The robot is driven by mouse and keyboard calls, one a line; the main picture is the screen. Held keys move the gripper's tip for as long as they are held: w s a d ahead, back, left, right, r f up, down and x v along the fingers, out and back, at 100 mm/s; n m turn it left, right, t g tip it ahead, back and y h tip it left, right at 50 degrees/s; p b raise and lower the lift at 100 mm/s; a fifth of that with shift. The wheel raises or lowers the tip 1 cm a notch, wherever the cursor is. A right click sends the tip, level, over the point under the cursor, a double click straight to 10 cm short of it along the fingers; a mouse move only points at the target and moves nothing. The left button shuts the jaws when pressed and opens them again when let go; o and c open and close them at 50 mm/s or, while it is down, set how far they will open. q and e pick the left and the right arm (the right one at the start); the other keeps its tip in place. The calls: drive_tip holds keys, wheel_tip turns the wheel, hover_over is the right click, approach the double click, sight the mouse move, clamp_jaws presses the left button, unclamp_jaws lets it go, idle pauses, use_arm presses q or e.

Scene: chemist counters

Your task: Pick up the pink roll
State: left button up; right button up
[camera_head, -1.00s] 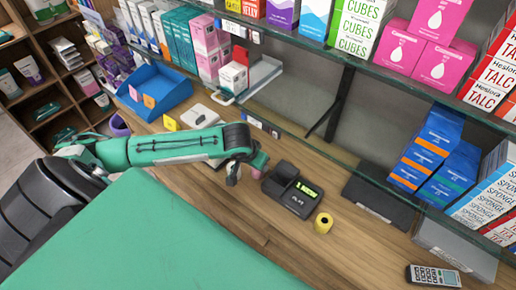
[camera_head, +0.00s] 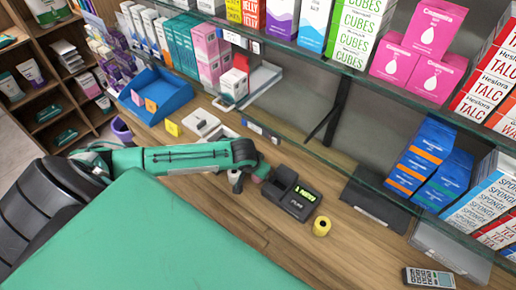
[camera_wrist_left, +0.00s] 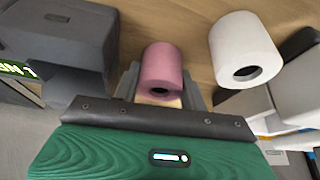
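The pink roll (camera_wrist_left: 161,70) stands on the wooden counter in the left wrist view, between the two fingers of my left gripper (camera_wrist_left: 163,92). The fingers are apart, one on each side of the roll, with little room; firm contact does not show. In the head view only a small part of the pink roll (camera_head: 263,171) shows beside the gripper (camera_head: 250,174), just left of the card terminal. The rest is hidden by the gripper. My right gripper is in neither view.
A white roll (camera_wrist_left: 246,52) stands close to the right of the pink one in the wrist view. The dark card terminal (camera_head: 292,194) is close on the other side. A glass shelf (camera_head: 300,65) with boxes hangs above the counter.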

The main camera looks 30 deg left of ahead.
use_arm(q)
drive_tip(key=shift+c, duration=1.3)
